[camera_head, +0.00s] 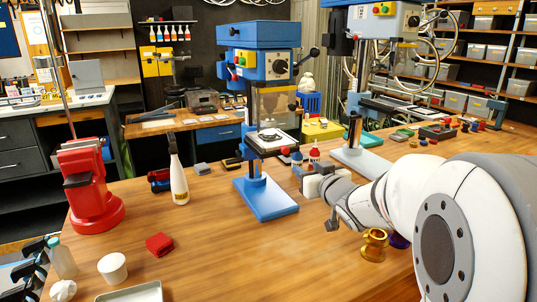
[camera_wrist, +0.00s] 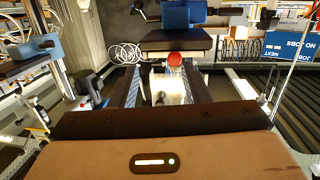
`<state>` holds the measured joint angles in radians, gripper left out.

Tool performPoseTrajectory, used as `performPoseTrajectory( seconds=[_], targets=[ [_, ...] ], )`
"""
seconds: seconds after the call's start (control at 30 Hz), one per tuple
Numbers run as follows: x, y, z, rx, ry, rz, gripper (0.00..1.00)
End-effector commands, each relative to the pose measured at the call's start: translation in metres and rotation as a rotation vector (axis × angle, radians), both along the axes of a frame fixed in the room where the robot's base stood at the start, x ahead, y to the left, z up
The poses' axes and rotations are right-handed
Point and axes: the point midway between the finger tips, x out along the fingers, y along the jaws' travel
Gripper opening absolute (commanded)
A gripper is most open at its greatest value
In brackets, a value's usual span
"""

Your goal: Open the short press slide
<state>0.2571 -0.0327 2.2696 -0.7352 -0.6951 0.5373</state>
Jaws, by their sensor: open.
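The shorter press (camera_head: 262,70) has a blue head and blue base and stands mid-table in the head view. Its dark slide table (camera_head: 268,143) carries a pale plate, with a small red knob (camera_head: 285,151) at its front edge. My gripper (camera_head: 304,177) is just right of and below this knob. In the wrist view my gripper (camera_wrist: 163,70) has its two fingers apart, with a red ball knob (camera_wrist: 175,59) at or just beyond the fingertips. A dark slab (camera_wrist: 176,42) lies beyond it. Whether the fingers touch the knob cannot be told.
A taller press (camera_head: 385,25) stands behind to the right. A brass part (camera_head: 375,245) sits near my arm. The table front centre is clear.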

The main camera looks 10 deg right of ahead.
Motion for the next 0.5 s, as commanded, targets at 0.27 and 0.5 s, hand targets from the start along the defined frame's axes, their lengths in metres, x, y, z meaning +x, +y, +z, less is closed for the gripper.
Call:
performPoseTrajectory(
  seconds=[0.27, 0.5],
  targets=[
    [0.012, 0.013, 0.012, 0.045, -0.093, 0.119, 0.43],
    [0.046, 0.025, 0.012, 0.047, -0.092, 0.124, 0.43]
  ],
)
